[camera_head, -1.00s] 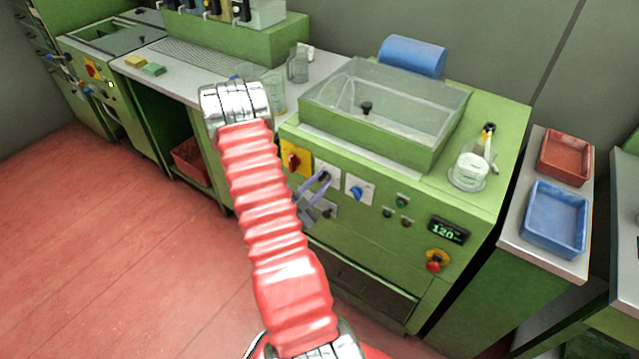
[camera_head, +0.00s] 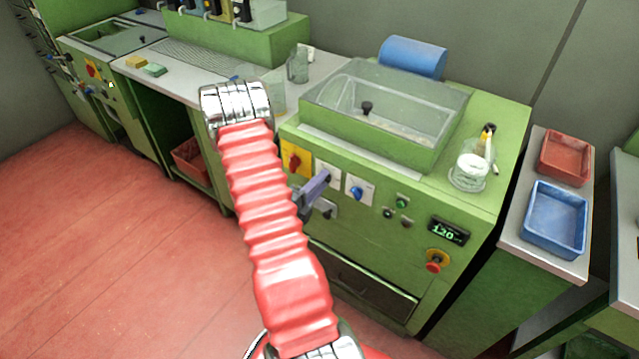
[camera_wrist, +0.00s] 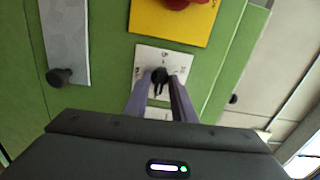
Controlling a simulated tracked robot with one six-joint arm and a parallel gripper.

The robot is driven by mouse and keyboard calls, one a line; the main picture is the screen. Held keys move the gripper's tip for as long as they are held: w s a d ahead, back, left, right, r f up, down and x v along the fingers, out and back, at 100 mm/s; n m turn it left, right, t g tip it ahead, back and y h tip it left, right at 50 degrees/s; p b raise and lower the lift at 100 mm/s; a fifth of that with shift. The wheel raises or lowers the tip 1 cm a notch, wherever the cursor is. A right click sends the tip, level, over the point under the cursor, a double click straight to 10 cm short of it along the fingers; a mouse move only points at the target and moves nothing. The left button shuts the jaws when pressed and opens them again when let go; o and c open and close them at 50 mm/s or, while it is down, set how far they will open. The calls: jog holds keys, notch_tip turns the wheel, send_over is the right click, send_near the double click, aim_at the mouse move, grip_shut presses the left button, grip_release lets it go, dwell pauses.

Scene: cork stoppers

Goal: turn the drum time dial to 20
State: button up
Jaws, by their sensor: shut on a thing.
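The dial (camera_wrist: 143,66) is a white plate with a scale and a black knob (camera_wrist: 160,76), below the yellow switch plate in the wrist view. My gripper (camera_wrist: 161,90) has its two purple-grey fingers on either side of the knob, shut on it. The fingers partly cover the knob there.
A blue knob (camera_head: 357,193) on a white plate sits right of the dial. Another dark knob (camera_head: 327,211) is below it. A red switch (camera_head: 293,159), a display (camera_head: 448,232) reading 120 and a red emergency button (camera_head: 435,262) share the panel. A glass beaker (camera_head: 468,170) stands on top.

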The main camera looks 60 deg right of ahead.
jog(key=shift+f+m, duration=0.1)
jog(key=shift+m, duration=0.3)
jog(key=o, duration=0.7)
jog(key=shift+o, duration=0.2)
jog(key=w+a, duration=0.2)
jog(key=a, duration=1.1)
jog(key=shift+a, duration=0.3)
jog(key=shift+w, duration=0.1)
